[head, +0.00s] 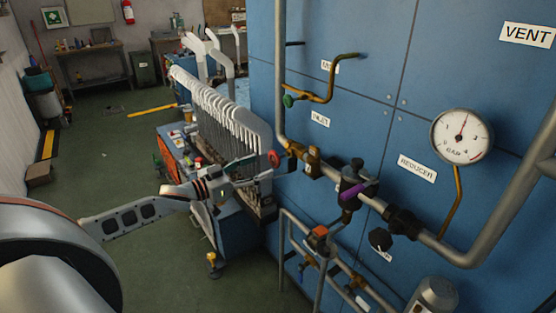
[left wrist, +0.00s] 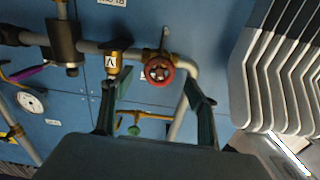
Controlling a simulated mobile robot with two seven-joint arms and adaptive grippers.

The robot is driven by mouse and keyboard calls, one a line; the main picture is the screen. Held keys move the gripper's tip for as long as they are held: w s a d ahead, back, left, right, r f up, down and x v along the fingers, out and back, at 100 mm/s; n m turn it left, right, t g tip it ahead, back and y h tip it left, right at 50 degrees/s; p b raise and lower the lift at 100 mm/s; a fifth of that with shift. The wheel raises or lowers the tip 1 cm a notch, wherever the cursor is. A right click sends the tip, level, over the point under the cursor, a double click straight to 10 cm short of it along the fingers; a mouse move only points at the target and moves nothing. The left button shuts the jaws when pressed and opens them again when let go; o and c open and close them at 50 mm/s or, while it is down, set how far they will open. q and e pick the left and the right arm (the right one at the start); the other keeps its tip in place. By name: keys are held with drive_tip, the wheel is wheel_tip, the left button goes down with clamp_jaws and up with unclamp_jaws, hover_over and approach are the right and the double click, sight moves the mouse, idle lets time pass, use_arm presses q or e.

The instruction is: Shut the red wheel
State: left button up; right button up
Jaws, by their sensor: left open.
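The red wheel (head: 273,158) is a small round handwheel on the pipe's left end, in front of the blue panel. My left gripper (head: 262,168) is open just to the left of it in the head view. In the left wrist view the red wheel (left wrist: 159,71) shows whole, between the two spread fingers (left wrist: 150,80) and nearer the right one. No clear contact shows. I cannot tell how far the wheel is turned. My right gripper is not in view.
A brass valve (head: 312,161) and a valve with a purple handle (head: 356,187) sit along the same pipe. A pressure gauge (head: 461,136) is at right. Grey sock-shaped boards (head: 232,120) stand close behind my left gripper. A green-knobbed valve (head: 290,100) is above.

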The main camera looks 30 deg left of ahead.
sight(272, 161)
use_arm(q)
drive_tip(key=shift+x, duration=3.3)
drive_tip(key=c, duration=1.1)
